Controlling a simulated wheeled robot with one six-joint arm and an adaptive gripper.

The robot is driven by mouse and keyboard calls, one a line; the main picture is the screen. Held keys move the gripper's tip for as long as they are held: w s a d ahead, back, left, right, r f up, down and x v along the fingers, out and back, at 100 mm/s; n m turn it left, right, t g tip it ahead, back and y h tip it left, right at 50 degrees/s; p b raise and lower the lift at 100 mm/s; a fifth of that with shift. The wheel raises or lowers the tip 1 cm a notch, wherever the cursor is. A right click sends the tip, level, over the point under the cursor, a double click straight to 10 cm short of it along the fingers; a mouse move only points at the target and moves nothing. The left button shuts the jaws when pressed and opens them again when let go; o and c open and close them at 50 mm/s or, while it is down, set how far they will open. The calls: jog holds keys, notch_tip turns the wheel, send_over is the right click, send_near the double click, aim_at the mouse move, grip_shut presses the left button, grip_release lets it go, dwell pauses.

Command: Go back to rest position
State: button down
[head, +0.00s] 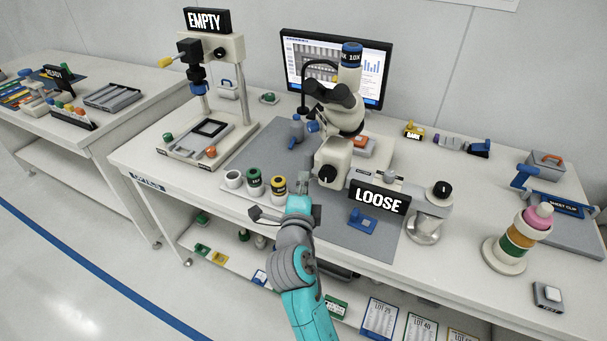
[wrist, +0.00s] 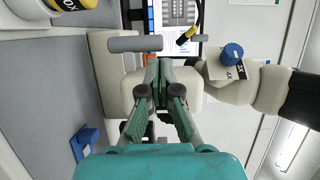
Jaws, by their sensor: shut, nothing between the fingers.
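My gripper (wrist: 165,75) is shut and empty in the wrist view, its two green fingers together at the tips. In the head view my gripper (head: 301,190) is over the front part of the grey mat, at the end of my teal arm. It is in front of the microscope (head: 335,150), just left of the black LOOSE sign (head: 379,197). In the wrist view the microscope's pale body (wrist: 112,75) lies beyond and around the fingers. I cannot tell whether the fingertips touch it.
Small pots, one with a green label (head: 254,182), stand left of my gripper. A blue block (head: 362,220) lies on the mat to the right. A ringed stack (head: 515,245) stands at the bench's right. A press with an EMPTY sign (head: 208,20) stands at the left. A monitor (head: 372,85) is behind.

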jog(key=s, duration=0.7)
jog(key=s+d+f+n+g+y, duration=0.1)
jog(key=s+d+f+n, duration=0.55)
jog(key=s+f, duration=0.3)
jog(key=s+d+f+n+g+y, duration=0.2)
jog(key=s+d+f+n, duration=0.3)
jog(key=s+d+f, duration=0.4)
jog(key=s+d+r+n+h, duration=0.1)
jog(key=s+d+r+n, duration=0.1)
jog(key=s, duration=0.6)
jog(key=s+d+r+n, duration=0.2)
jog(key=s+d, duration=0.1)
jog(key=s, duration=0.6)
jog(key=s+d+r+n+h, duration=0.1)
jog(key=s+d+r+n, duration=0.1)
jog(key=s, duration=0.6)
jog(key=shift+s+d+r+n+h, duration=0.2)
jog(key=shift+s+d+n+h, duration=0.1)
jog(key=shift+s+n, duration=0.1)
dwell(0.3)
